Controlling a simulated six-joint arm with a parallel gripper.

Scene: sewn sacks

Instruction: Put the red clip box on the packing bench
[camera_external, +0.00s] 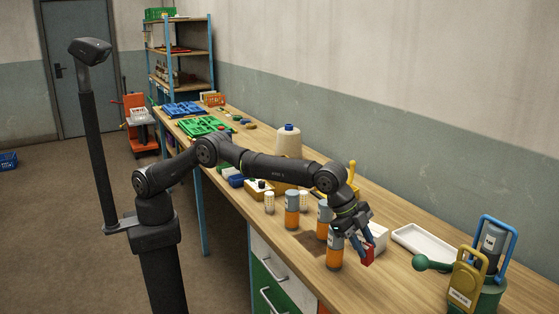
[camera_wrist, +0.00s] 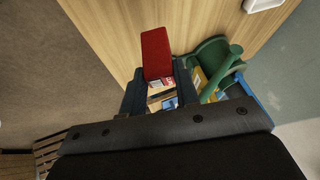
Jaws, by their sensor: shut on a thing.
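My gripper (camera_external: 361,243) is shut on the red clip box (camera_external: 368,256) near the front edge of the wooden bench (camera_external: 405,285). In the wrist view the red box (camera_wrist: 156,52) sticks out beyond the two dark fingers of the gripper (camera_wrist: 160,84), with a printed label partly visible between them. The box appears to be held above the bench top, whose bare wood (camera_wrist: 110,30) shows behind it. The exact gap below the box cannot be told. Part of the box is hidden by the fingers.
Orange and grey cylinders (camera_external: 292,212) stand beside my gripper, one (camera_external: 334,255) very close. A white tray (camera_external: 425,243) lies behind to the right. Bare wood lies between my gripper and this holder.

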